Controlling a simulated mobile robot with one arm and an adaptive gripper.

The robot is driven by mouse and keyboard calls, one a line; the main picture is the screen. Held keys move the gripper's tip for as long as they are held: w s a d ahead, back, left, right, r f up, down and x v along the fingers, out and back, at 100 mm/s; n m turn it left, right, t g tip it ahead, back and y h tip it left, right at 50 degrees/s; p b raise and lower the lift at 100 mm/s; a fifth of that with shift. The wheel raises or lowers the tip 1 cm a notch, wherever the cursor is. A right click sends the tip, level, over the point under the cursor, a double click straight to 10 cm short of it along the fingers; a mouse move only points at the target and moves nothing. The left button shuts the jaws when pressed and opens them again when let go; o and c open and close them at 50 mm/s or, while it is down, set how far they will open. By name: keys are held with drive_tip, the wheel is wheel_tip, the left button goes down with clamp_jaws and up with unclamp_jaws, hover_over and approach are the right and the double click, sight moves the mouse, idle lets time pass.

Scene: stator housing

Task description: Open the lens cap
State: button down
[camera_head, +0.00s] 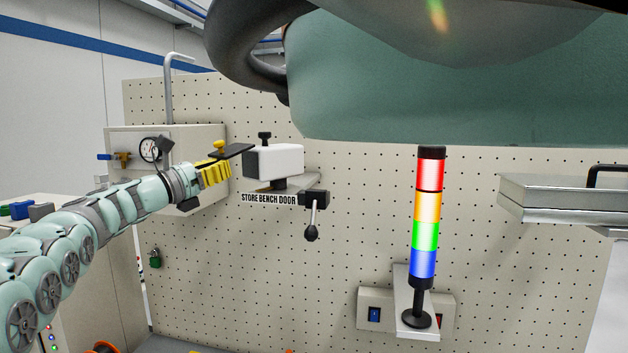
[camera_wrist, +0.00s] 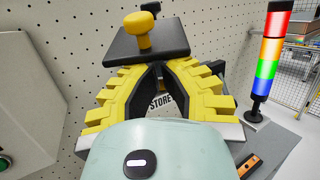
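A white camera-like box (camera_head: 273,161) sits on a bracket on the pegboard in the head view. A flat black flap with a yellow knob, seemingly the lens cap (camera_head: 234,151), sticks out at its left. In the wrist view, the black flap (camera_wrist: 150,47) and its yellow knob (camera_wrist: 145,36) stand just beyond my fingers. My gripper (camera_head: 226,171) comes from the left, just below the flap. In the wrist view its yellow fingers (camera_wrist: 159,66) lean inward and their tips seem to meet near the flap's lower edge. Whether they touch the flap is unclear.
A "STORE BENCH DOOR" label (camera_head: 268,199) and a black lever (camera_head: 312,216) are under the white box. A grey box with a gauge (camera_head: 150,149) is behind my arm. A lit signal tower (camera_head: 426,220) stands to the right. Bare pegboard lies between.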

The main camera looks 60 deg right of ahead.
sight(218, 146)
drive_tip(key=shift+a+r+p, duration=0.2)
drive_tip(key=shift+r+p, duration=0.2)
drive_tip(key=shift+r, duration=0.3)
drive_tip(key=shift+a+r+p, duration=0.2)
drive_tip(key=shift+r+p, duration=0.15)
drive_tip(key=shift+r, duration=0.35)
drive_tip(key=shift+w+a+r+p, duration=0.1)
drive_tip(key=shift+r+p, duration=0.25)
drive_tip(key=shift+r, duration=0.45)
drive_tip(key=shift+r, duration=0.1)
